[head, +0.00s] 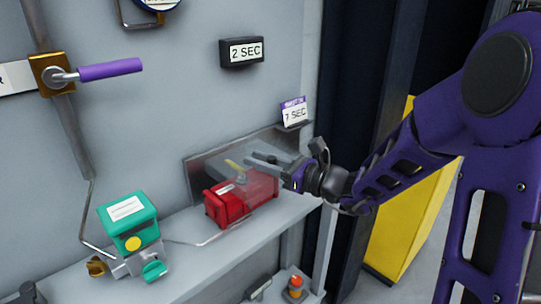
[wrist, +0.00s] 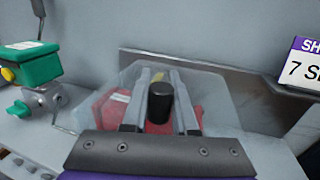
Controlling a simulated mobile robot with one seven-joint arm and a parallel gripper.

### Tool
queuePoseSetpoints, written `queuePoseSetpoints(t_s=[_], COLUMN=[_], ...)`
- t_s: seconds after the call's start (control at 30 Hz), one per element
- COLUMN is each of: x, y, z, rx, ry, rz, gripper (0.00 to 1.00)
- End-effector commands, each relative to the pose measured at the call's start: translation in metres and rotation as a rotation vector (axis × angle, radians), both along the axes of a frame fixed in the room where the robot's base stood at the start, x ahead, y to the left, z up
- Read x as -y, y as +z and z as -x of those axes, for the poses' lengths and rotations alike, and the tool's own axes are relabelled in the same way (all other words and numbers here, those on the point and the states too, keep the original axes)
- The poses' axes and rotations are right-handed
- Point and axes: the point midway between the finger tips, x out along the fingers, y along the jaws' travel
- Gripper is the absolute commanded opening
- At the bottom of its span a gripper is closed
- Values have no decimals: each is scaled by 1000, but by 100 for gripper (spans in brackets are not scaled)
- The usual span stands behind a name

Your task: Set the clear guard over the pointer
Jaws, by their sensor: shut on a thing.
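The red actuator (head: 240,200) sits on the grey shelf, with the yellow pointer (head: 233,164) on top. In the wrist view the red body (wrist: 190,118) shows through the clear guard (wrist: 212,92), a see-through cover with a black knob (wrist: 160,102). My gripper (head: 258,160) is shut on the black knob, one finger on each side. The guard appears in front of the pointer (wrist: 157,77) in the wrist view, and its outline is faint in the head view. I cannot tell whether its rim touches the actuator.
A teal box on a valve (head: 133,222) stands to the left on the shelf (head: 215,245). A steel plate (head: 200,172) is behind the actuator. A purple-handled lever (head: 110,69), a "2 SEC" sign (head: 242,52) and a "7 SEC" card (head: 295,113) are on the wall.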

Motion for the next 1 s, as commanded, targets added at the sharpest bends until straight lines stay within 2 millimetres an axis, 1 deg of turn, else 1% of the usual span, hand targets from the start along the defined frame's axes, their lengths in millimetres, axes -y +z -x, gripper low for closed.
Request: queuePoseSetpoints(t_s=[0.03,0.1,0.23,0.4,0.7,0.73,0.8,0.87,0.9,1.0], x=[-6,-13,-21,-26,-28,-28,-27,-27,-27,-26], y=[-1,-1,-1,0,-1,-1,-1,-1,0,0], z=[6,13,22,26,27,27,27,27,27,26], rx=[0,-1,0,0,-1,-1,-1,-1,-1,-1], ry=[3,3,3,3,8,8,8,6,6,4], rz=[1,2,1,0,0,0,0,0,0,0], gripper=[0,0,0,0,0,30,43,53,56,56])
